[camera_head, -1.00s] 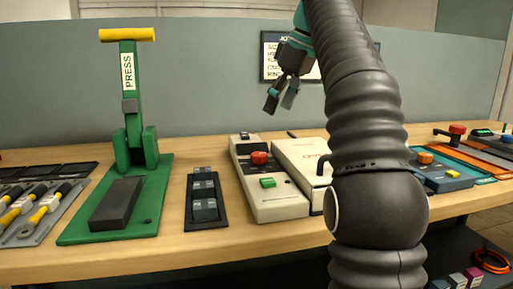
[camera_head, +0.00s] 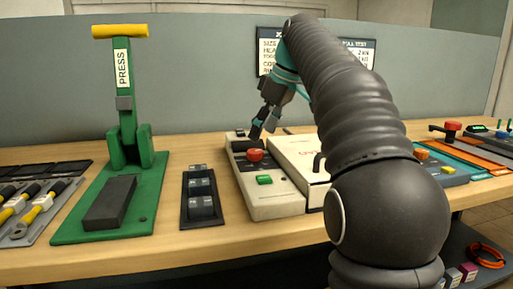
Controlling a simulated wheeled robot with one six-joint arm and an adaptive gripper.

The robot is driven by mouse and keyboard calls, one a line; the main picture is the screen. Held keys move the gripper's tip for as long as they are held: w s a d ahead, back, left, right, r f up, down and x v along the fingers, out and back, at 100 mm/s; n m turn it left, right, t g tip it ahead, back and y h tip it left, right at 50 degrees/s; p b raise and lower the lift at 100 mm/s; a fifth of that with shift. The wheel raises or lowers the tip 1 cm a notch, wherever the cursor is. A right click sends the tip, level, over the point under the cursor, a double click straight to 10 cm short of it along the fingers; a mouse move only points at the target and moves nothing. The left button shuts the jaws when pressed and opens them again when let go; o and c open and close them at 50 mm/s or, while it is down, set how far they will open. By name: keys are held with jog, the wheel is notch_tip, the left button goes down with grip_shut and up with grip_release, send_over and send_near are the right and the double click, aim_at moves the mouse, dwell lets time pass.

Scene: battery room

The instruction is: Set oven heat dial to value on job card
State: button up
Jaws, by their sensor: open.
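The oven (camera_head: 312,158) is a cream box with a dark handle, partly hidden behind my arm. Its control panel (camera_head: 270,203) on the left side carries a red dial (camera_head: 255,155) and a green button (camera_head: 264,180). The job card (camera_head: 268,50) hangs on the grey partition behind; my arm covers its middle, and its small text is only partly readable. My gripper (camera_head: 263,128) is open and empty, pointing down just behind and above the red dial. I cannot tell whether a fingertip touches the dial or panel.
A green press (camera_head: 125,100) with a yellow handle stands at the left. A dark tray (camera_head: 187,215) with small grey blocks lies between press and oven. Tools (camera_head: 40,218) lie at far left. A blue device (camera_head: 450,176) with an orange knob sits right of my arm.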

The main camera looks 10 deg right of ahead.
aim_at(255, 151)
jog(key=shift+x, duration=2.75)
jog(key=c, duration=1.1)
